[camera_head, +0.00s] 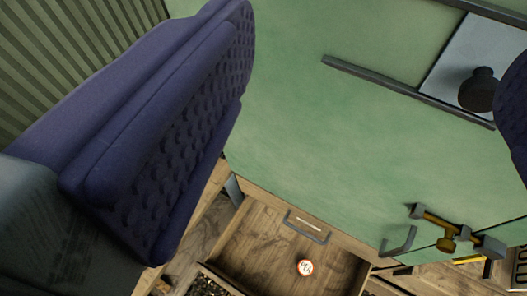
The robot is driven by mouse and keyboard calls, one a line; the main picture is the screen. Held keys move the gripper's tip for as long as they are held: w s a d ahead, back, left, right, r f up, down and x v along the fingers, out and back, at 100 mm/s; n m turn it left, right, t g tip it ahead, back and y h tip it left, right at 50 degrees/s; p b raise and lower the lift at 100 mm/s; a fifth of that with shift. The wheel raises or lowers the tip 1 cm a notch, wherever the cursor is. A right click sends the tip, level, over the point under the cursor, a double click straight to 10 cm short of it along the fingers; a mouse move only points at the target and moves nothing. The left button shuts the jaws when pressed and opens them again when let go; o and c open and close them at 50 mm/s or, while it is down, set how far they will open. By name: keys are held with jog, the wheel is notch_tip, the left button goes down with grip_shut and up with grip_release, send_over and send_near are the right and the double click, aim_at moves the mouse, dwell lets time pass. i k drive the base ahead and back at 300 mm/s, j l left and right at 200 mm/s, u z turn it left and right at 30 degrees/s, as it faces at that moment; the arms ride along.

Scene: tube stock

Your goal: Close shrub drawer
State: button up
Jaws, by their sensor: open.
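An open wooden drawer (258,252) shows at the bottom, below the edge of a green surface. A small round white-and-red item (305,267) lies inside it. No shrub marking is readable, so I cannot tell if this is the shrub drawer. A light wooden face with a grey bar handle (307,229) sits at the drawer's upper side, under the green edge. The open drawer's lower end is cut off by the frame. My gripper (372,88) is open and empty, with one purple studded finger large at left and the other partly cut off at right. Both appear apart from the drawer.
The green surface (300,130) fills the middle. A dark bar (400,90) and a black knob (480,90) on a pale panel are at upper right. A second grey handle (400,242) and a brass-and-grey fitting (450,235) are at lower right. A striped wall (60,50) is at upper left.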

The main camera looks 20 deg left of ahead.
aim_at(256, 255)
jog(key=k+j, duration=0.1)
jog(key=k, duration=0.45)
jog(key=k+j, duration=0.15)
jog(key=k, duration=0.4)
jog(key=k+j, duration=0.1)
jog(key=k, duration=0.45)
jog(key=l+u, duration=0.4)
jog(key=l, duration=0.5)
